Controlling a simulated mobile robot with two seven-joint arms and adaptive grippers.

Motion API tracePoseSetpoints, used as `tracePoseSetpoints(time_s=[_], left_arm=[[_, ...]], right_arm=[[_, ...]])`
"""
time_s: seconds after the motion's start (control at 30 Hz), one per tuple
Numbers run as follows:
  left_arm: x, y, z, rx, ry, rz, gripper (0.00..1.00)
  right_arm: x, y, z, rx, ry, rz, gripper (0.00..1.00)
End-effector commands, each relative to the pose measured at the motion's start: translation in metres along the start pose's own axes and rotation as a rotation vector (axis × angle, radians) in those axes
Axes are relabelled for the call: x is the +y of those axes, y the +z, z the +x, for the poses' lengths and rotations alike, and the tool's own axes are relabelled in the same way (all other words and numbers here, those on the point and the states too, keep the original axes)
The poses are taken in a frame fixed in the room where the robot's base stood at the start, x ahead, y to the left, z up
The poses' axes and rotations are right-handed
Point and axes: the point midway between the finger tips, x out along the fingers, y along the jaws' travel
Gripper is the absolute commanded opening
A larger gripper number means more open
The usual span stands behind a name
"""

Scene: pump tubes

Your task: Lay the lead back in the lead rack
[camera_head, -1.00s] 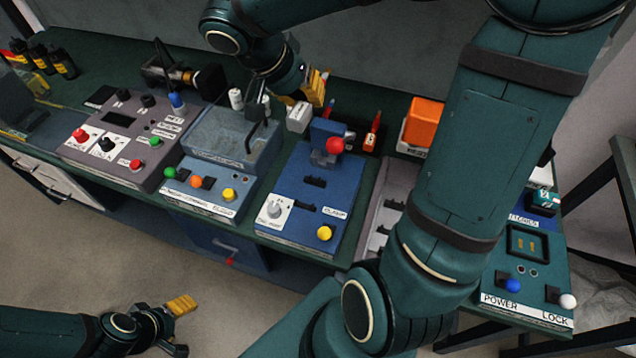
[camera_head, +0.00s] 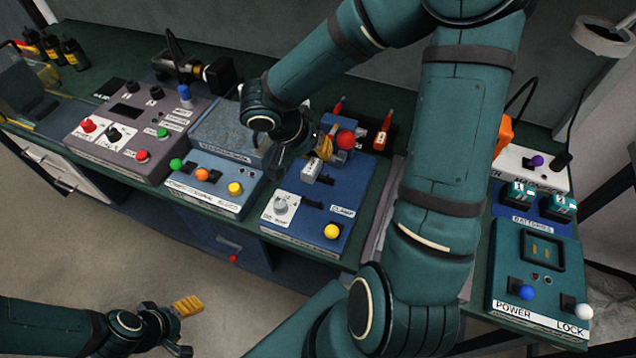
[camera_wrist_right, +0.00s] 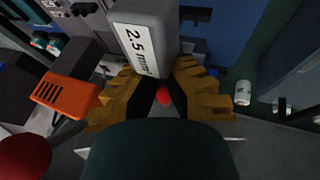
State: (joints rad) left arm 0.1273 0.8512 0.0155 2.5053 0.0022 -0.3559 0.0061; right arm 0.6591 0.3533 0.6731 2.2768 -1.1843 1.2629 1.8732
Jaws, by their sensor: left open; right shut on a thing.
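My right gripper (camera_head: 325,150) is shut on a grey block (camera_head: 311,171) and holds it over the rear left of the blue clamp station (camera_head: 345,205). In the right wrist view the block (camera_wrist_right: 148,38) carries a white "2.5 mm" label and sits between the ochre fingertips (camera_wrist_right: 163,92). A small red tip shows between them; I cannot tell if it belongs to the block. Two red-handled pieces (camera_head: 385,130) (camera_head: 338,106) stand behind the station; their holder is mostly hidden. My left gripper (camera_head: 183,329) is open and empty over the floor at the lower left.
A red ball knob (camera_head: 346,140) stands close right of my right gripper. The grey tray station (camera_head: 226,138) is to its left. My right arm covers much of the bench right of the clamp station. An orange block (camera_wrist_right: 65,93) shows in the wrist view.

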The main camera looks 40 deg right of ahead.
Motion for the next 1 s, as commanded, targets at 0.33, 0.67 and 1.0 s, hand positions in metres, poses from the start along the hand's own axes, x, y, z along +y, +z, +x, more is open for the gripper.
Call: tracePoseSetpoints(time_s=[0.33,0.67,1.0], left_arm=[[-0.004,0.005,0.011,-0.010,0.001,0.003,0.64],[-0.006,0.007,0.016,-0.014,0.001,0.004,0.64],[-0.009,0.006,0.025,-0.012,0.001,0.006,0.64]], right_arm=[[-0.025,0.023,0.055,-0.002,0.000,0.000,0.00],[-0.036,0.034,0.080,-0.003,0.001,-0.002,0.00],[-0.042,0.039,0.093,0.000,-0.002,0.001,0.00]])
